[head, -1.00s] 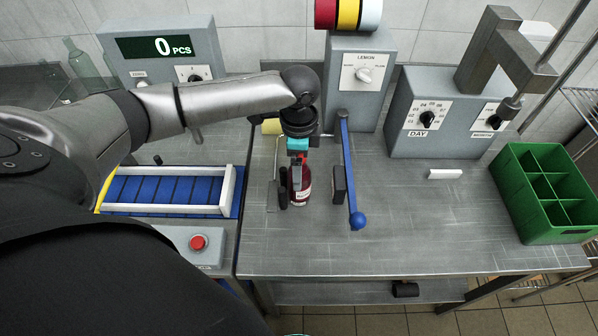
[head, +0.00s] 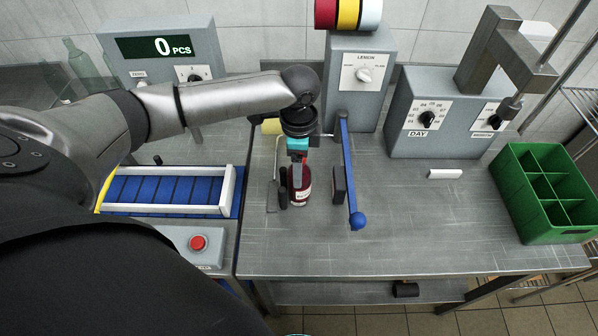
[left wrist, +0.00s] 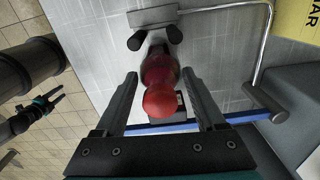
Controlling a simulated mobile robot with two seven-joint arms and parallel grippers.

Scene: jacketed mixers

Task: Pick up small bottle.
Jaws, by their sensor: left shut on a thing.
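The small bottle (head: 301,191) is dark red with a pale label and stands upright on the steel table (head: 420,230), between the padded stop and the blue lever. It also shows in the left wrist view (left wrist: 160,101), seen from above, its round red top between the fingers. My left gripper (head: 297,170) comes down over it from above and is shut on it. The bottle's base appears to be at the table top. My right gripper (left wrist: 58,95) shows small at the left of the left wrist view, empty, its fingers apart.
A blue-handled lever (head: 349,175) stands close to the bottle's right. A lemon dispenser (head: 362,85) is behind it, and a day-dial machine (head: 430,115) at the back right. A green crate (head: 545,195) is at the right edge. The table's front middle is clear.

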